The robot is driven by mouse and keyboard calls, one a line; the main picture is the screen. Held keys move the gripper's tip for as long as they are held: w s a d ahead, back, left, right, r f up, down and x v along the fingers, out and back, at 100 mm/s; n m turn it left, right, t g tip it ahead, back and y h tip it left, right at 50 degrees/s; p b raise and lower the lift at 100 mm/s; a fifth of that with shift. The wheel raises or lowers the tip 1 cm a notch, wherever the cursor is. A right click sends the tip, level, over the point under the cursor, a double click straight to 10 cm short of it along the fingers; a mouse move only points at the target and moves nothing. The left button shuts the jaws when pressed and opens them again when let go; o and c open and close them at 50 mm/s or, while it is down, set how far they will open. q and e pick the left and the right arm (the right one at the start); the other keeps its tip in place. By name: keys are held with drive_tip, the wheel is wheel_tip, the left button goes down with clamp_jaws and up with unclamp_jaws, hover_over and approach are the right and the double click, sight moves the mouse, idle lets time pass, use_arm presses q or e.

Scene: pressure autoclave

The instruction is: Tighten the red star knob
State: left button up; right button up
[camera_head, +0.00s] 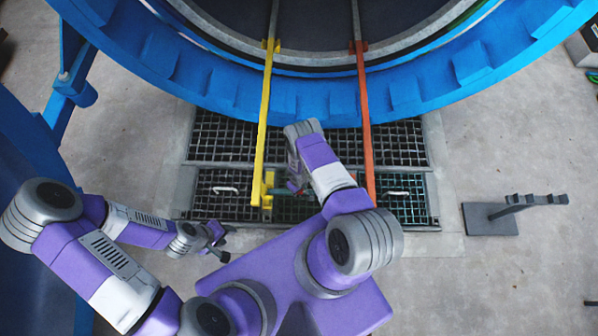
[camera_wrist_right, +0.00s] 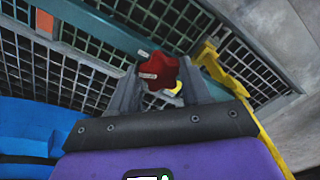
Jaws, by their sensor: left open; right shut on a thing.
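The red star knob (camera_wrist_right: 158,70) shows in the right wrist view, between the two grey fingers of my right gripper (camera_wrist_right: 160,82). The fingers are shut on it, one on each side. A small yellow part shows just below the knob. In the head view my right wrist hangs over the floor grating between the yellow and orange rails, and my arm mostly hides the knob there. My left gripper (camera_head: 219,246) is open and empty at the lower left of the head view, well away from the knob.
A yellow rail (camera_head: 264,125) and an orange rail (camera_head: 363,125) run from the blue autoclave ring (camera_head: 230,92) over the floor grating (camera_head: 225,140). A dark stand (camera_head: 490,219) is on the concrete at the right. Clear floor lies around it.

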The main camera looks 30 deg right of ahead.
drive_tip(key=m+b, duration=0.1)
drive_tip(key=m, duration=0.3)
drive_tip(key=shift+m+b, duration=0.35)
drive_tip(key=shift+m, duration=0.05)
idle(0.4)
drive_tip(key=o, duration=1.1)
drive_tip(key=shift+c, duration=0.2)
wheel_tip(320, 180, up, 8)
drive_tip(key=p, duration=0.3)
drive_tip(key=shift+f, duration=0.2)
